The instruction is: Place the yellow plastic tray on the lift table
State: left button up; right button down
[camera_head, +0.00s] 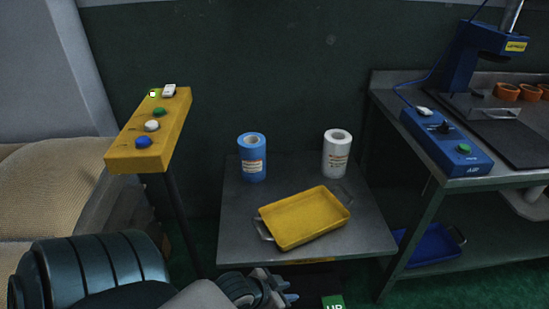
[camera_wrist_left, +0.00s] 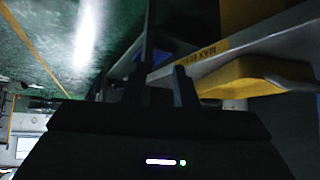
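The yellow plastic tray (camera_head: 303,218) is empty and lies at an angle on a low grey table (camera_head: 240,222), with a metal handle at each end. This table appears to be the lift table; its edge carries a yellow "MAX" label in the left wrist view (camera_wrist_left: 207,50). My left gripper (camera_head: 286,290) is in front of the table's front edge, below the tray and apart from it. Its two fingers stand apart with nothing between them in the left wrist view (camera_wrist_left: 165,85). The yellow tray also shows there at the right (camera_wrist_left: 250,72). My right gripper is out of view.
A blue roll (camera_head: 252,157) and a white roll (camera_head: 336,154) stand at the table's back. A yellow button box (camera_head: 150,130) on a post is at left. A workbench (camera_head: 470,187) at right has a blue tray (camera_head: 432,248) beneath. A green "UP" sign (camera_head: 333,301) is in front.

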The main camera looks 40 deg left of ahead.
pick_arm(q)
jog(key=s+d+r+n+g+y, duration=0.1)
jog(key=s+d+n+g, duration=0.1)
jog(key=s, duration=0.5)
jog(key=shift+d+r+y, duration=0.2)
jog(key=shift+r+y, duration=0.1)
jog(key=shift+r, duration=0.1)
